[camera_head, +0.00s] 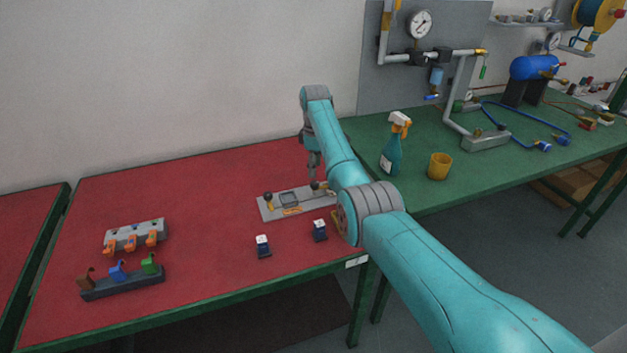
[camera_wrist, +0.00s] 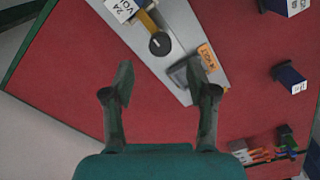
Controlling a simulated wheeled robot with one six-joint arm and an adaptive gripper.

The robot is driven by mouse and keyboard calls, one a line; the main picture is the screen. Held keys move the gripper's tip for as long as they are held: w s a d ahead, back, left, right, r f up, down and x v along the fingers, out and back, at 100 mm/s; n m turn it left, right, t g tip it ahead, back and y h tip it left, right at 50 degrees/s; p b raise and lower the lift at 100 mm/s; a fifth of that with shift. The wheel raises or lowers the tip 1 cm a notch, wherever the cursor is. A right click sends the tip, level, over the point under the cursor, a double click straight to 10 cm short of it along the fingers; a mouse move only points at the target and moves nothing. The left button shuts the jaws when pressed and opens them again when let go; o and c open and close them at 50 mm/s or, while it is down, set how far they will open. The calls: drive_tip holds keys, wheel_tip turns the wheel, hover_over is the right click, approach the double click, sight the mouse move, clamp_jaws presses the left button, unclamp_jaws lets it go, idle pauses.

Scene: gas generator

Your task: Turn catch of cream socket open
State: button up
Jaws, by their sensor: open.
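A pale grey socket block (camera_head: 135,235) with orange catches (camera_head: 130,243) lies at the left of the red table. In front of it a dark strip (camera_head: 122,283) carries brown, blue and green pieces. Which socket is the cream one, and how its catch stands, I cannot tell. My gripper (camera_head: 314,172) is above the right end of a grey panel (camera_head: 267,212), far to the right of the blocks. In the wrist view, my gripper (camera_wrist: 161,84) is open and empty, its fingers wide apart over the red table and panel edge. Small coloured connectors (camera_wrist: 265,154) show at the lower right.
The panel bears a black knob (camera_wrist: 160,43), a dark square and an orange label (camera_wrist: 208,57). Two small dark blue blocks (camera_head: 263,247) (camera_head: 319,230) stand before it. A spray bottle (camera_head: 394,145) and yellow cup (camera_head: 439,166) stand on the green table. Red tabletop between panel and blocks is clear.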

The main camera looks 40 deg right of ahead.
sight(315, 183)
drive_tip(key=shift+f, duration=3.15)
clamp_jaws()
